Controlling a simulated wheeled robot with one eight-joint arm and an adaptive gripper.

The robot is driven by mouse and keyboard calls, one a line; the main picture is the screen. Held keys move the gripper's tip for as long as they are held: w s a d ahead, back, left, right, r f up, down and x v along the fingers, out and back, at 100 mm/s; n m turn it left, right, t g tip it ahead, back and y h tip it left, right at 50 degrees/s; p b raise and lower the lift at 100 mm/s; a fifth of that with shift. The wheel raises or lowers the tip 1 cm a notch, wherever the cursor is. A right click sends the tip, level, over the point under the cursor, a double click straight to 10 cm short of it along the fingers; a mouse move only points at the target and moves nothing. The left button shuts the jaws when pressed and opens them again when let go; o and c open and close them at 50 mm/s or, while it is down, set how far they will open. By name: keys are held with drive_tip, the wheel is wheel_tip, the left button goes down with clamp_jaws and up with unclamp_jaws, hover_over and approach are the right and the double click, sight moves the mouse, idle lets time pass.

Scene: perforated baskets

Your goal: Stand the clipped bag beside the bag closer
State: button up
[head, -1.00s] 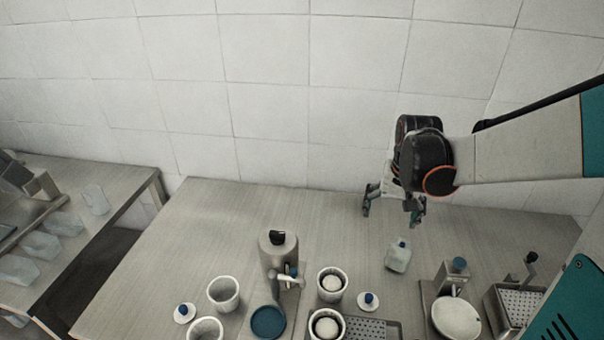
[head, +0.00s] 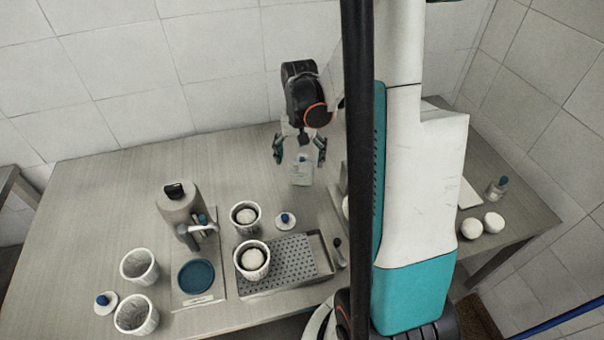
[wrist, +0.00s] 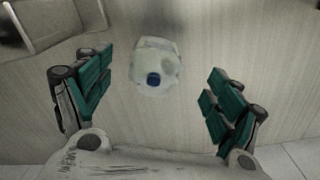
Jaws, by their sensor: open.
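The clipped bag (head: 302,174) is pale and translucent with a blue clip, and stands on the table towards the back wall. In the wrist view the bag (wrist: 156,60) lies between the two fingers, with a gap on each side. My gripper (head: 300,158) is open, with its fingers spread just above and behind the bag, touching nothing that I can see. I cannot pick out the bag closer for sure. A grey metal device (wrist: 62,18) is partly in the wrist view at the upper left; in the head view my own body hides that area.
A grey machine (head: 180,208) with a blue round plate, ribbed cups (head: 140,266) and a perforated tray (head: 285,262) stand at the front. White balls (head: 493,222) and a blue-topped bottle (head: 497,187) are at the right. The table's back left is clear.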

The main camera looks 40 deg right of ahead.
sight(302, 164)
drive_tip(key=f+b, duration=0.1)
drive_tip(key=f, duration=0.1)
drive_tip(key=d+f+b, duration=0.1)
drive_tip(key=f, duration=0.2)
drive_tip(key=shift+w+f, duration=0.15)
drive_tip(key=c, duration=1.3)
drive_tip(key=shift+c, duration=0.2)
